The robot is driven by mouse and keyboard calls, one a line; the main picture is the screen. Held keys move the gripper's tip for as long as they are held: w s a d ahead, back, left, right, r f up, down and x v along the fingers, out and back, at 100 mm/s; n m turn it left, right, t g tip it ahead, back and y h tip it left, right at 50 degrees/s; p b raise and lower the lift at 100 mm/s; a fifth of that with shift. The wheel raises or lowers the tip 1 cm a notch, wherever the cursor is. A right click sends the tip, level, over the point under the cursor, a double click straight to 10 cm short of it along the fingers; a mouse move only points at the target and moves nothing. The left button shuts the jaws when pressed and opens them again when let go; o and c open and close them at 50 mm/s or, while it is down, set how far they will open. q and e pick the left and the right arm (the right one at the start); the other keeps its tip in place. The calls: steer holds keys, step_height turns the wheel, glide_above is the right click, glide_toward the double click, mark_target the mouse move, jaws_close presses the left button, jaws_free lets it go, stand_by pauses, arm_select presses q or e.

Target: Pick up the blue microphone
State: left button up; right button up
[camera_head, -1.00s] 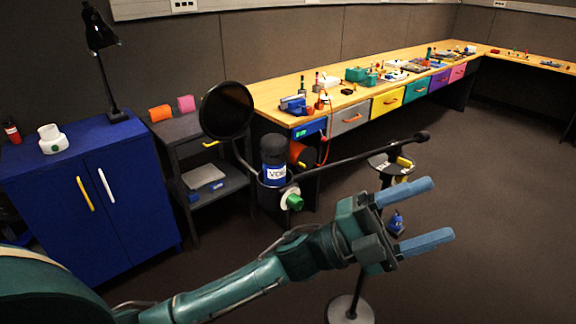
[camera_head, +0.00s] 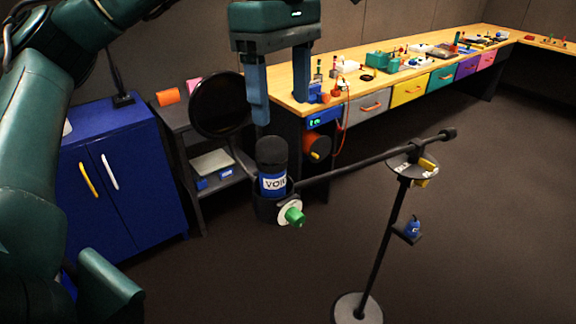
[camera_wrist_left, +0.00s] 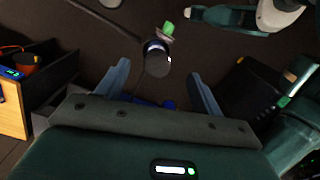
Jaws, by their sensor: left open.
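The blue microphone (camera_head: 272,183) has a black foam head and a blue band with white lettering. It stands upright in a dark cup-shaped holder on the boom of a stand. My left gripper (camera_head: 280,112) is open and empty above it in the head view, its blue fingers pointing down. In the left wrist view the microphone (camera_wrist_left: 157,62) shows head-on, between and slightly beyond the fingertips of my left gripper (camera_wrist_left: 159,70). No contact shows.
A round black pop filter (camera_head: 221,104) stands left of the microphone. A green knob (camera_head: 294,216) sits beside the holder. The boom runs right to the stand (camera_head: 388,235). Behind are a blue cabinet (camera_head: 125,185), a dark shelf and a long wooden workbench (camera_head: 350,90). Right floor is open.

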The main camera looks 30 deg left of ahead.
mark_target(271, 138)
arm_select(q)
steer(key=shift+w+a+r, duration=0.15)
steer(key=shift+a+r, duration=0.4)
steer(key=shift+a, duration=0.25)
steer(key=shift+a+f+y, duration=0.2)
steer(key=shift+y, duration=0.1)
step_height(271, 138, down, 7)
steer(key=b, duration=0.2)
steer(key=shift+b, duration=0.4)
steer(key=shift+s+a+f+p, duration=0.1)
steer(key=shift+s+f+p, duration=0.05)
steer(key=shift+f, duration=1.2)
steer(key=shift+s+f+p, duration=0.1)
steer(key=shift+f+p, duration=0.05)
steer(key=shift+f, duration=1.15)
steer(key=shift+c, duration=0.6)
steer(key=c, duration=1.1)
